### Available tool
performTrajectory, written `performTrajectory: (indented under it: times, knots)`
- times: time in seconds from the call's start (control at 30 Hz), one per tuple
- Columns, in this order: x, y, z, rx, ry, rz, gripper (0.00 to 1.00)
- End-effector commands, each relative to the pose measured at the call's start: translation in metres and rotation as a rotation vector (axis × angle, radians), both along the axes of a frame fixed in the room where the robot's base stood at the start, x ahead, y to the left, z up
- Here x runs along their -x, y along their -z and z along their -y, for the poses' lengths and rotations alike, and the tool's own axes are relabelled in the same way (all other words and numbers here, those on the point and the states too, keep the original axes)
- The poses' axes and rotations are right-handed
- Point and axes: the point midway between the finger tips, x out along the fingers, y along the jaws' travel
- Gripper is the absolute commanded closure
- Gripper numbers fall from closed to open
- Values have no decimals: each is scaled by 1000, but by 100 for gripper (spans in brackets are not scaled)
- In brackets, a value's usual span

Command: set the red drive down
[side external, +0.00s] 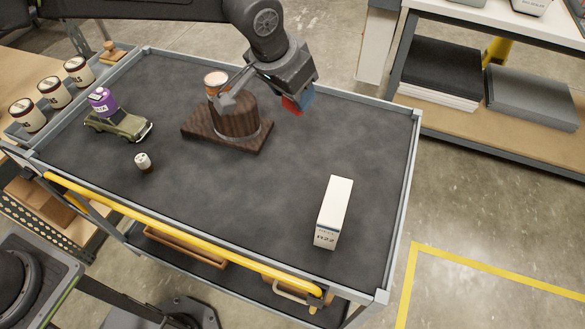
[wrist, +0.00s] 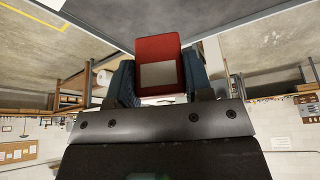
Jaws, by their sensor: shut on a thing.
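The red drive (wrist: 158,50) is a small red block with a pale grey label. In the wrist view it sits between the two dark blue fingers of my gripper (wrist: 160,85). In the side view my gripper (side external: 296,102) is above the back right part of the dark cart top, right of the wooden stand. Only a small red part of the drive (side external: 291,106) shows there, below the gripper. The drive appears held above the surface; the exact gap cannot be told.
The cart top (side external: 270,200) has a raised metal rim. A wooden stand (side external: 238,122) with a round column is left of my gripper. A white box (side external: 334,212) stands front right. A green toy car (side external: 118,124) with a purple jar (side external: 102,101) and a small canister (side external: 143,162) are at left.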

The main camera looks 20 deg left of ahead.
Motion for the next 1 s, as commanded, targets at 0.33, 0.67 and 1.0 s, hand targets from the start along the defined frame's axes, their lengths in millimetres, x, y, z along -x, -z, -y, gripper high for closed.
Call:
performTrajectory:
  times: [0.33, 0.67, 1.0]
  knots:
    - [0, 75, 0, -1, 0, -1, 78]
    - [0, 131, 0, 0, -1, -2, 78]
    - [0, 163, 0, 0, 0, -1, 78]
